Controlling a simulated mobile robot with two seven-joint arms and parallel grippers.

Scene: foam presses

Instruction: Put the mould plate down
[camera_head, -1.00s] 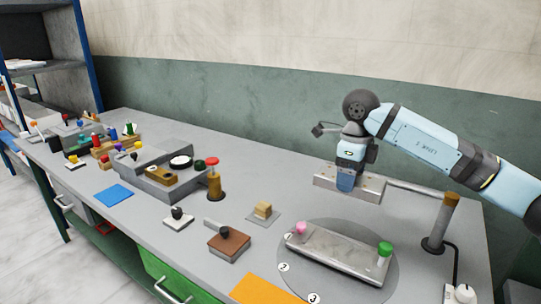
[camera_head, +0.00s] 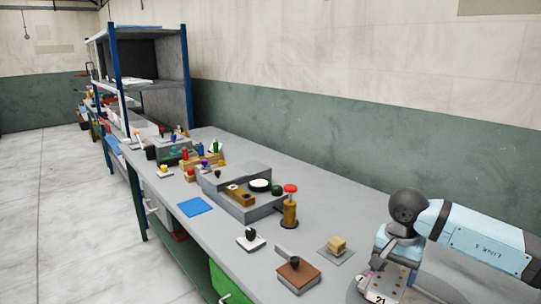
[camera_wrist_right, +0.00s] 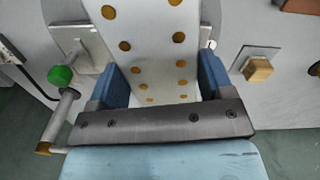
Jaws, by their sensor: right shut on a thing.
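In the right wrist view the mould plate (camera_wrist_right: 152,47) is a pale slab with rows of brass-coloured spots. My right gripper (camera_wrist_right: 162,82) is shut on it, with a blue finger along each side. In the head view my right gripper (camera_head: 386,258) is at the lower right, and a spotted part of the plate (camera_head: 391,283) shows below it with a small number label. A grey metal tray (camera_wrist_right: 88,42) with a green knob (camera_wrist_right: 62,77) lies below the plate, which hides its middle. I cannot tell whether plate and tray touch. My left gripper is not in view.
A wooden block on a small plate (camera_head: 336,244), a brown block with a handle (camera_head: 298,273) and a red-topped post (camera_head: 290,208) stand left of my right gripper. A brown-ended bar (camera_wrist_right: 58,118) is near the gripper. The blue mat (camera_head: 196,207) is clear.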

